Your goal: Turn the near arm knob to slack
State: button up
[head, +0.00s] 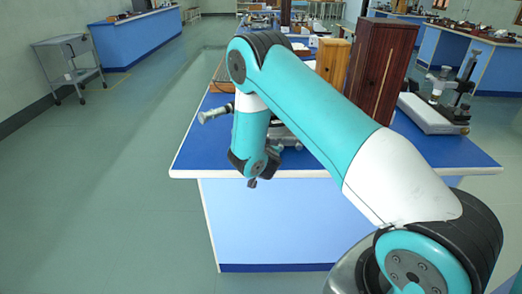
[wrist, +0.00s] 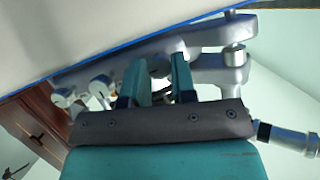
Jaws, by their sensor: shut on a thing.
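The spectrometer (head: 287,137) stands near the front edge of the blue bench, mostly hidden behind my arm in the head view. One of its tubes (head: 215,113) sticks out to the left of my arm. In the wrist view its grey metal arms (wrist: 210,38) cross the top of the picture. My gripper (wrist: 157,65) has its two teal fingers on either side of a small grey metal part, which looks like the near arm knob (wrist: 159,70). The gripper is shut on it. The fingers partly cover it, and its turn position cannot be told.
The blue bench (head: 195,155) also holds a dark wooden cabinet (head: 383,65), a lighter wooden box (head: 333,62) and a microscope-like instrument (head: 437,110). A grey trolley (head: 70,65) stands far left. The floor left of the bench is clear.

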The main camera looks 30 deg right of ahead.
jog(key=n+h+b, duration=0.1)
jog(key=b, duration=0.1)
jog(key=n+g+h+b, duration=0.1)
jog(key=n+b, duration=0.1)
jog(key=shift+w+a+f, duration=0.1)
jog(key=shift+w+a, duration=0.05)
jog(key=shift+a, duration=0.05)
jog(key=shift+a+n+g+h+b, duration=0.1)
jog(key=shift+n+g+h+b, duration=0.5)
jog(key=shift+n+h+b, duration=0.85)
jog(key=shift+n+y, duration=0.35)
jog(key=shift+y, duration=0.1)
jog(key=o, duration=0.9)
jog(key=b+v, duration=0.1)
jog(key=v, duration=1.6)
jog(key=shift+a, duration=0.15)
